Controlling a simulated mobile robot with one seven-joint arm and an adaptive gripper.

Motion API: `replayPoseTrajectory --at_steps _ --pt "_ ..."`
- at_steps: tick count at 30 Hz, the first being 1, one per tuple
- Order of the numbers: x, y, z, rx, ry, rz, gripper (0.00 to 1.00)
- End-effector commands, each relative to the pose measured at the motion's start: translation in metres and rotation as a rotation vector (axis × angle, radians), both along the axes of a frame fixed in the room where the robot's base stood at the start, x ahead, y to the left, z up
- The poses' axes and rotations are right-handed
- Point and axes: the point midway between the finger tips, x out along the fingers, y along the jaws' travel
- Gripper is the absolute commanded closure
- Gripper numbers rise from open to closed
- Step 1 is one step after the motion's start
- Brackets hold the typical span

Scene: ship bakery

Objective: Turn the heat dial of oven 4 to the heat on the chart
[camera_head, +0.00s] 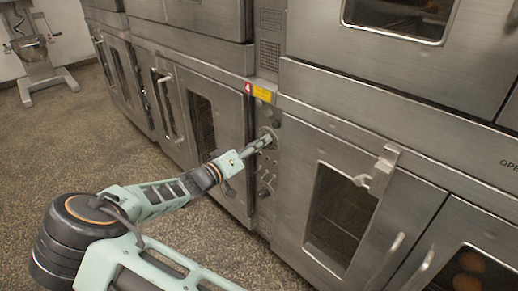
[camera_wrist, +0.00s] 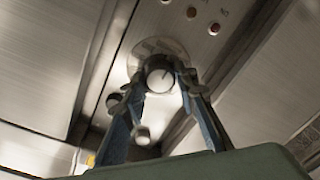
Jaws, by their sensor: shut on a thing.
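The heat dial (camera_wrist: 159,80) is a round knob with a light face and a mark on it, on a pale round plate (camera_wrist: 150,48) in the wrist view. My gripper (camera_head: 266,141) reaches the narrow control panel (camera_head: 268,160) between oven doors. In the wrist view my gripper's two fingers (camera_wrist: 160,74) are closed on opposite sides of the dial. A small red sign with a 4 (camera_head: 248,88) and a yellow label (camera_head: 262,94) sit above the panel. The dial's scale is too blurred to read. No chart shows.
Small red and pale lamps (camera_wrist: 214,28) sit near the dial. Other knobs (camera_head: 264,192) are lower on the panel. An oven door with a window and a protruding handle (camera_head: 372,175) stands to the right. A mixer (camera_head: 35,55) stands far left. The speckled floor (camera_head: 75,150) is clear.

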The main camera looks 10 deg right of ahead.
Motion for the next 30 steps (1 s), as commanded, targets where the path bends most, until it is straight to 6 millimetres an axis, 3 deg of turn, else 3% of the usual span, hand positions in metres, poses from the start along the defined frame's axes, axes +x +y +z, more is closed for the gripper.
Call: replayPoseTrajectory --at_steps 9,25,26,30 --pt "-0.0011 0.0 -0.0021 0.067 -0.096 -0.001 0.97" --pt "-0.0011 -0.0002 -0.0015 0.08 -0.115 -0.001 0.97" --pt "-0.0012 -0.0002 -0.0016 0.08 -0.115 -0.001 0.72" --pt "-0.001 -0.0001 -0.0012 0.078 -0.115 -0.001 0.57"
